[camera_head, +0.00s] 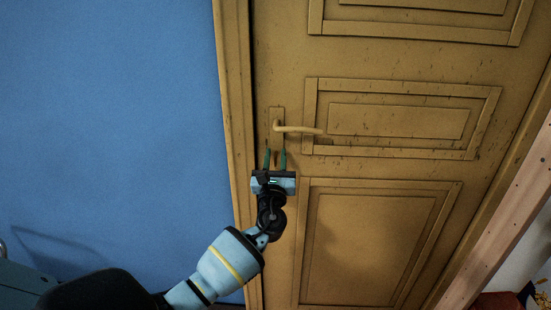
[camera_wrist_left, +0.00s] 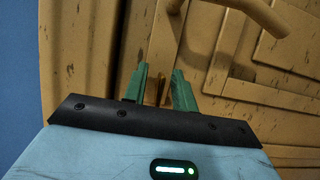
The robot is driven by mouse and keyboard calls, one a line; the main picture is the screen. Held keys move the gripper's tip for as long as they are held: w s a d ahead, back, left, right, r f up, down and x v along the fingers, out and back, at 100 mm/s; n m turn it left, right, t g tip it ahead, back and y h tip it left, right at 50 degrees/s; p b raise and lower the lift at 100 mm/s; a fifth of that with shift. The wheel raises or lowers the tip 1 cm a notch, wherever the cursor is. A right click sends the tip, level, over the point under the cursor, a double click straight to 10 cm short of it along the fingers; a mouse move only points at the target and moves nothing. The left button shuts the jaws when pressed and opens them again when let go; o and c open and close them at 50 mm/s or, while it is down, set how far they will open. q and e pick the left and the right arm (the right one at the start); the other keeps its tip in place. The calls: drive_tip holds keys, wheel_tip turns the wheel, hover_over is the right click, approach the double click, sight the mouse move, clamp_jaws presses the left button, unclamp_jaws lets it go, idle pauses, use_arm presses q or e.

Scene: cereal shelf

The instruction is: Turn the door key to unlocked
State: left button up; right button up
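The brown wooden door (camera_head: 380,170) is shut in its frame. Its lever handle (camera_head: 300,129) sits on a narrow plate (camera_head: 277,114) near the door's left edge. My left gripper (camera_head: 275,154) is just below the handle, its two green fingers pointing up toward the door. In the left wrist view the fingers (camera_wrist_left: 160,84) are spread apart. A small golden-brown piece, apparently the key (camera_wrist_left: 163,92), shows between them, with no clear contact. The gripper hides the key in the head view, so its turn angle cannot be read. My right gripper is not in view.
A blue wall (camera_head: 110,120) is left of the door frame (camera_head: 234,120). The handle (camera_wrist_left: 250,12) overhangs close above the fingers in the left wrist view. A wooden beam (camera_head: 500,215) slants along the right side.

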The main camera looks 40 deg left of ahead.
use_arm(q)
clamp_jaws()
